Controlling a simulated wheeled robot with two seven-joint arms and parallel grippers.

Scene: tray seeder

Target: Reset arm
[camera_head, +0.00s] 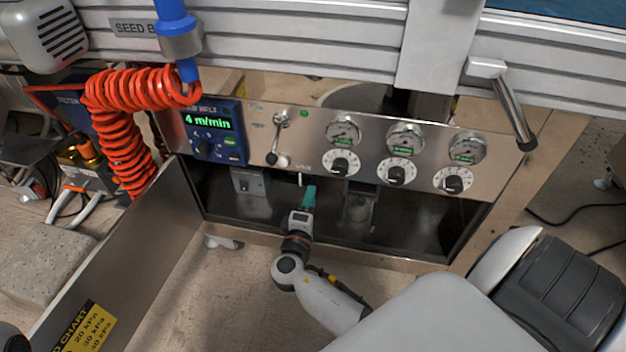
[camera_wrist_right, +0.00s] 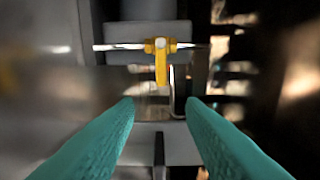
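My right gripper (camera_head: 309,196) shows in the head view at the lower edge of the steel control panel (camera_head: 300,115), just below a small pale lever or peg (camera_head: 300,179). In the right wrist view its two teal fingers (camera_wrist_right: 160,112) are spread apart with nothing held between them. Beyond the fingertips is a small yellow part (camera_wrist_right: 161,62) on a thin horizontal metal rod (camera_wrist_right: 120,47). I cannot tell whether the fingers touch anything. My left gripper is not in view.
The panel carries a blue belt display (camera_head: 213,130), a silver lever (camera_head: 275,143) and several gauges and knobs. An opened metal cover (camera_head: 125,260) stands at left. A red coiled hose (camera_head: 120,120) hangs at upper left. The dark recess (camera_head: 410,225) lies under the panel.

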